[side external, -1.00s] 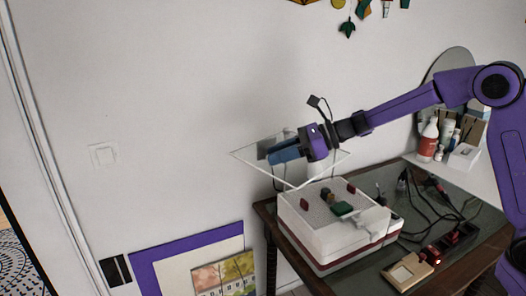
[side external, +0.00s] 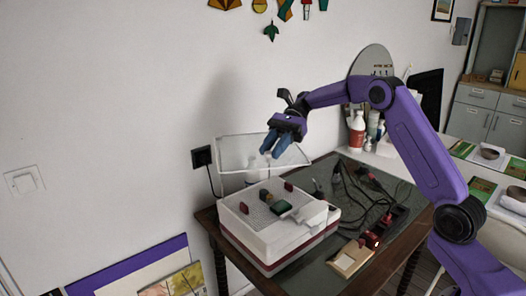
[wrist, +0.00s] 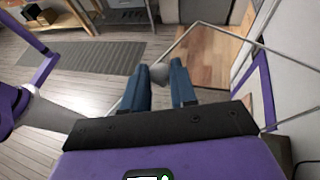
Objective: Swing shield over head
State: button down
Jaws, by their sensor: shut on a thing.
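The shield (side external: 235,152) is a clear panel with a pale rim, held up above the back of a white machine (side external: 255,240) with a dark red band. My gripper (side external: 272,148) is at the shield's right part, its blue fingers pointing down and left. In the wrist view the fingers (wrist: 160,82) close around a small grey rounded piece (wrist: 159,73), and the shield's thin rim (wrist: 212,24) runs to the right. The grey head (side external: 303,211) sits on the machine's top at the right, below the shield and apart from it. The shield's hinge is not clear.
Small red and green pieces (side external: 280,207) lie on the machine's top. Black cables (side external: 350,195) and a tan block (side external: 350,258) lie on the table to the right. A wall socket (side external: 202,157) is just left of the shield. Bottles (side external: 357,132) stand behind.

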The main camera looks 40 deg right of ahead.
jog(key=shift+w+d+n+g, duration=0.25)
jog(key=shift+d+n+g, duration=0.4)
jog(key=shift+d, duration=0.4)
jog(key=c, duration=1)
grip_release()
jog(key=shift+o, duration=0.2)
jog(key=shift+r, duration=0.5)
notch_tip(320, 180, up, 3)
jog(key=shift+s+f, duration=0.1)
jog(key=shift+f, duration=0.1)
jog(key=s+r, duration=0.9)
jog(key=s, duration=0.5)
jog(key=shift+d+r, duration=0.25)
jog(key=shift+d, duration=0.1)
